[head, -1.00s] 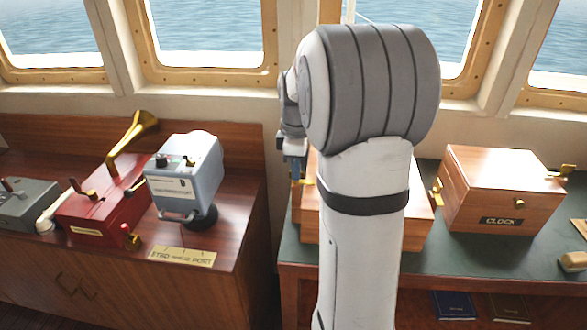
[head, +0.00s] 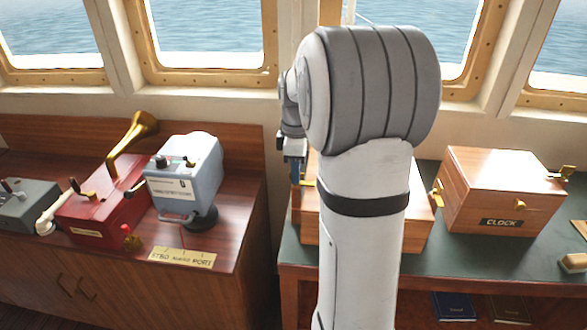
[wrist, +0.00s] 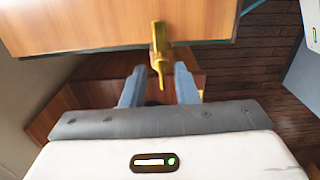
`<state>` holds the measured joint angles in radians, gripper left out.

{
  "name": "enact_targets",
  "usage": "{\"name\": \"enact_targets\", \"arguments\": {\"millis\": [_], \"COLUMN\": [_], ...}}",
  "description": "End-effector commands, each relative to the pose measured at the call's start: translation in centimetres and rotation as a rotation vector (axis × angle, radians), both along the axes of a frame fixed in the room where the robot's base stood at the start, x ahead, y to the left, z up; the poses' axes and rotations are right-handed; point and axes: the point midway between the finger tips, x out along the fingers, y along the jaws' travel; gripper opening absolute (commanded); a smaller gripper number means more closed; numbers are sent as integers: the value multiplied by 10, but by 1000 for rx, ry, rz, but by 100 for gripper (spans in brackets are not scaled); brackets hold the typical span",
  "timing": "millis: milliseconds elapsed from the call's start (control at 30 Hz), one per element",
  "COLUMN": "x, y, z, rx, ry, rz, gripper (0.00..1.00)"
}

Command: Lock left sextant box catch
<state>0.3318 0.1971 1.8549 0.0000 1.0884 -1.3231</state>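The wooden box behind my arm, taken as the sextant box (head: 418,226), stands on the green-topped desk; my arm hides its middle and any label. Its left brass catch (head: 307,183) shows beside my gripper (head: 296,175). In the wrist view the brass catch (wrist: 159,50) sticks out from the box's wooden side (wrist: 90,25). My gripper (wrist: 158,87) is open, its two blue fingers apart. The catch's narrow end lies between the fingers in the picture, with gaps on both sides; contact does not show. A right brass catch (head: 436,197) is on the box's other side.
A wooden box labelled CLOCK (head: 500,192) stands to the right on the desk (head: 470,257). Left, across a gap, a cabinet holds a red horn device (head: 100,212) and a pale blue-grey device (head: 184,180). Windows line the back.

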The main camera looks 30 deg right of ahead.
Motion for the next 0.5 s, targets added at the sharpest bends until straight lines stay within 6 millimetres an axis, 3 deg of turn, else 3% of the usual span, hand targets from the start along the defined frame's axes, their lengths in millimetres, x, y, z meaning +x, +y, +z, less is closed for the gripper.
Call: {"name": "enact_targets", "arguments": {"millis": [500], "x": [2], "y": [0], "z": [72], "rx": [-1], "ry": [-4], "rz": [0], "gripper": [27]}}
